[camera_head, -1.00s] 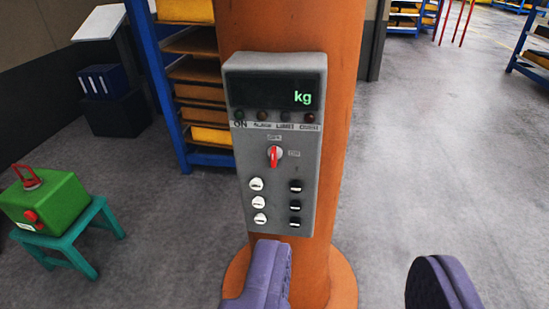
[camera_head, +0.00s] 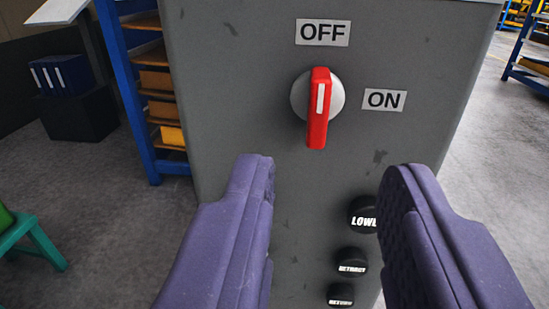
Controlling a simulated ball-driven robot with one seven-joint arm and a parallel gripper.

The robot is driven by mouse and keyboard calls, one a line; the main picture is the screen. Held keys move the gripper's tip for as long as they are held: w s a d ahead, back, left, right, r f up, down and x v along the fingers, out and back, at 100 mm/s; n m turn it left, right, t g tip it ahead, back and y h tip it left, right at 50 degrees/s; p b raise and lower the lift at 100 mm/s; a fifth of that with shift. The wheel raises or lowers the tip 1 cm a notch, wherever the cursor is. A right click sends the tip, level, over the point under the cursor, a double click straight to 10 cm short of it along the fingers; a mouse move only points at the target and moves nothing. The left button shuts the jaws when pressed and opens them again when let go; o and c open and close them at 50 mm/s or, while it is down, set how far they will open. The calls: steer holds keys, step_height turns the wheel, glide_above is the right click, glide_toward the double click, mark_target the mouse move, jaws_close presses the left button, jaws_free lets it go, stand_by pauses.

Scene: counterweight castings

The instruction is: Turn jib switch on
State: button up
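The jib switch (camera_head: 318,108) is a red rotary handle on a round grey base, on the front of a grey control box (camera_head: 235,75). Its handle stands nearly upright, its white mark toward the OFF label (camera_head: 323,32) above it. The ON label (camera_head: 384,100) is to the right of the switch. My gripper (camera_head: 330,170) is open and empty, its two purple fingers apart. The fingertips show just below the switch in the picture, one to each side, and do not touch the handle. The gap left in depth is hard to tell.
Black push buttons sit below the switch; the top one (camera_head: 364,215) is partly hidden by my right finger. A blue shelf rack (camera_head: 125,90) stands behind on the left. A teal stool (camera_head: 35,240) is at the lower left.

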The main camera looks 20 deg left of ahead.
mark_target(320, 113)
steer(key=x, duration=0.7)
steer(key=shift+w, duration=0.1)
jaws_close()
